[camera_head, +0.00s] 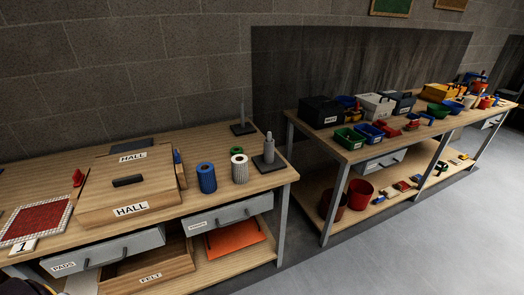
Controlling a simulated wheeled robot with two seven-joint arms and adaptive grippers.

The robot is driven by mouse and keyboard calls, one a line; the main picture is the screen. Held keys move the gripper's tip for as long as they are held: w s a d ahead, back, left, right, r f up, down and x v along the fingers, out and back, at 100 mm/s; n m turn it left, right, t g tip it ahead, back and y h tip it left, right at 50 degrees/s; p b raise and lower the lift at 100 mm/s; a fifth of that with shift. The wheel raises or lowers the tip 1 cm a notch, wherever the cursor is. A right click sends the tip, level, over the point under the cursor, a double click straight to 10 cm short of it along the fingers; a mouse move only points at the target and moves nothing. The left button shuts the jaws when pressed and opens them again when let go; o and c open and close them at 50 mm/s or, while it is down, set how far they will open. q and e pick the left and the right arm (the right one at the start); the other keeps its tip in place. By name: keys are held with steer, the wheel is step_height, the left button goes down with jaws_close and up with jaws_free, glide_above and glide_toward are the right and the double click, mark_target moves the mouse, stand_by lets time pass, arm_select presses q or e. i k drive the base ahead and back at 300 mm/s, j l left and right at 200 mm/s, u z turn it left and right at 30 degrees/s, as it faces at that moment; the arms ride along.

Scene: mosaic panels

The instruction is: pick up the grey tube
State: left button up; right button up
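A grey upright tube (268,148) stands on a dark square base (268,164) near the right end of the near workbench. It looks narrower at the top. I cannot tell whether it is a loose tube or one set over a post. To its left stand a pale tube with a dark hole in its top (240,170) and a blue tube (207,178). A thinner grey post on a dark base (243,127) stands behind. Neither gripper shows clearly; only a dark piece, possibly mine, cuts into the bottom left corner.
A wooden HALL case (128,182) and a red mosaic panel (37,220) take up the bench's left part. A small green ring (236,151) lies behind the tubes. Drawers (228,214) hang under the bench top. A second bench (352,151) with bins is right, across a gap.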

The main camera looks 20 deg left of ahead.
mark_target(270, 147)
steer(key=i+u, duration=0.4)
steer(key=i+l+u, duration=0.15)
steer(key=u, duration=0.3)
